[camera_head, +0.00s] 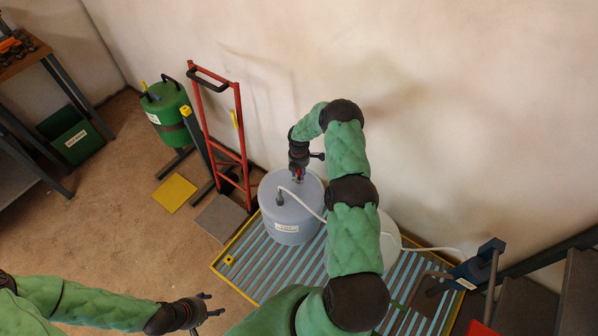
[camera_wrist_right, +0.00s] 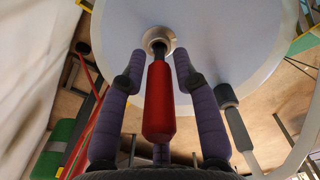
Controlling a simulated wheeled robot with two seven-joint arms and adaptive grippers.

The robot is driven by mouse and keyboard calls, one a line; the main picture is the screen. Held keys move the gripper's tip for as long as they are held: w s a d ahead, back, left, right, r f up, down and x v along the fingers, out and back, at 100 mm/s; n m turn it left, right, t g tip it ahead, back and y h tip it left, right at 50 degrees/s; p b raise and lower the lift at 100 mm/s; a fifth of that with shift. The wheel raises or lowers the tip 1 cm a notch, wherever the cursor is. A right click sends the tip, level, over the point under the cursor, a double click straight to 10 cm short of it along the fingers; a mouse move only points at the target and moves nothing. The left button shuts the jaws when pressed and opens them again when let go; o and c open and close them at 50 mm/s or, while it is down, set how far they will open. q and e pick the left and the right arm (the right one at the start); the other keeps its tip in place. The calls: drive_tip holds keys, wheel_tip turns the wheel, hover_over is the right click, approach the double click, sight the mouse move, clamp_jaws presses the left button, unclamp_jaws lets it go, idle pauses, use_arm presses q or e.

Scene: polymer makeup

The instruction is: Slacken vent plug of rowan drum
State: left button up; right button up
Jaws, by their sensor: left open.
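A grey-blue drum (camera_head: 290,232) stands at one end of a slatted pallet, its label too small to read; I cannot confirm that it is the rowan drum. My right gripper (camera_head: 299,172) points down over its top. In the right wrist view, a red-handled tool (camera_wrist_right: 159,100) has its far end at a round metal plug fitting (camera_wrist_right: 157,40) in the drum's top. My right gripper's fingers (camera_wrist_right: 160,62) flank the tool, with visible gaps on both sides. My left gripper (camera_head: 206,307) is open and empty, low over the floor at the lower left.
A white hose (camera_head: 305,205) runs from a fitting on the drum's top. A second pale container (camera_head: 388,240) stands behind my right arm on the yellow-edged pallet (camera_head: 245,285). A red hand truck (camera_head: 243,140) and green drum (camera_head: 168,112) stand left. Floor at left is mostly clear.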

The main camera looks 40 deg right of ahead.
clamp_jaws()
drive_tip(key=shift+a+f+b, duration=0.1)
drive_tip(key=shift+b, duration=0.2)
idle(0.8)
drive_tip(key=shift+f+n, duration=0.1)
drive_tip(key=shift+n, duration=0.3)
drive_tip(key=shift+s+n+b, duration=0.1)
drive_tip(key=shift+n+b, duration=0.5)
drive_tip(key=shift+n, duration=0.4)
drive_tip(key=shift+a, duration=0.1)
drive_tip(key=shift+n+b, duration=0.35)
drive_tip(key=shift+n, duration=1.05)
